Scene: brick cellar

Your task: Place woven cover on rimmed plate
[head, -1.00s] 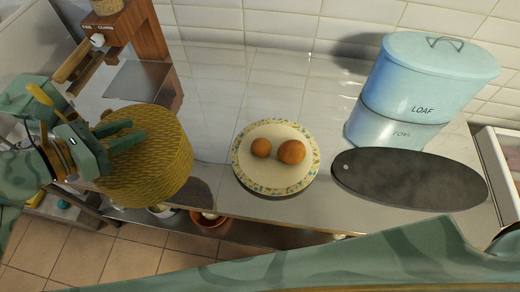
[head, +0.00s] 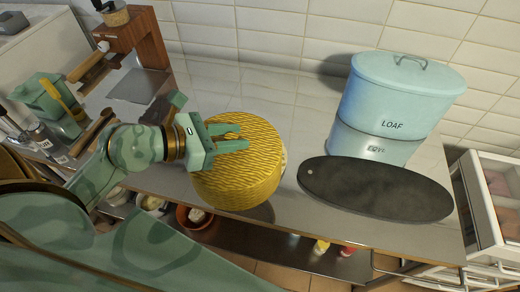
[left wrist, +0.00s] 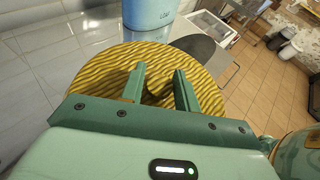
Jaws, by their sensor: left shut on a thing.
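The woven cover (head: 248,182) is a round yellow dome in the middle of the counter in the head view. My left gripper (head: 243,137) is shut on it at its top. In the left wrist view, the fingers (left wrist: 160,70) reach over the middle of the cover (left wrist: 95,78), with a dark patch between them. The rimmed plate (head: 285,157) is almost wholly hidden behind the cover; only a pale sliver shows at the cover's right edge. I cannot tell whether the cover touches the plate or hangs above it. My right gripper is not in view.
A dark oval board (head: 375,188) lies just right of the cover. A pale blue LOAF bin (head: 400,95) stands behind it. A wooden grinder (head: 137,45) stands at the back left. The counter's front edge (head: 330,231) runs close below the cover.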

